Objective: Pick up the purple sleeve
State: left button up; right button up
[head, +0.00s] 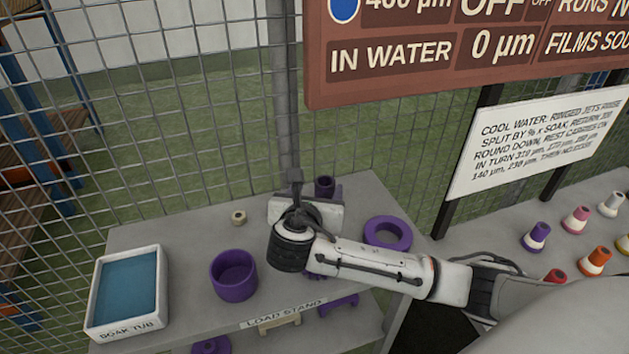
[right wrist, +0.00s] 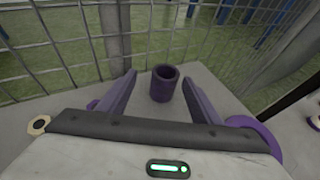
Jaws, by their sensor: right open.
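The purple sleeve (head: 324,186) is a small hollow dark-purple cylinder standing upright near the back edge of the grey load stand (head: 165,215). In the right wrist view the sleeve (right wrist: 164,84) stands ahead, its open top visible, in line with the gap between my fingers. My right gripper (head: 316,191) is open and empty, just in front of the sleeve; in the wrist view its two fingers (right wrist: 158,77) point toward it from both sides. I cannot tell whether the fingertips reach it. In the head view the gripper hides the sleeve's lower part. My left gripper is not in view.
A wide purple cup (head: 234,276), a purple ring (head: 388,233) and a small beige nut (head: 238,217) are on the stand. The soak tub (head: 127,290) stands at left. A wire fence (head: 170,140) rises behind. Several coloured cones stand on the right table.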

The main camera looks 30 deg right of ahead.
aim_at(327, 182)
jog(key=x, duration=0.5)
jog(key=b+x, duration=0.1)
jog(key=x, duration=0.2)
jog(key=shift+s+d+f, duration=0.15)
jog(key=shift+d+f, duration=0.05)
jog(key=shift+d, duration=0.2)
jog(key=c, duration=1.3)
jog(key=shift+c, duration=0.2)
jog(key=shift+r, duration=0.2)
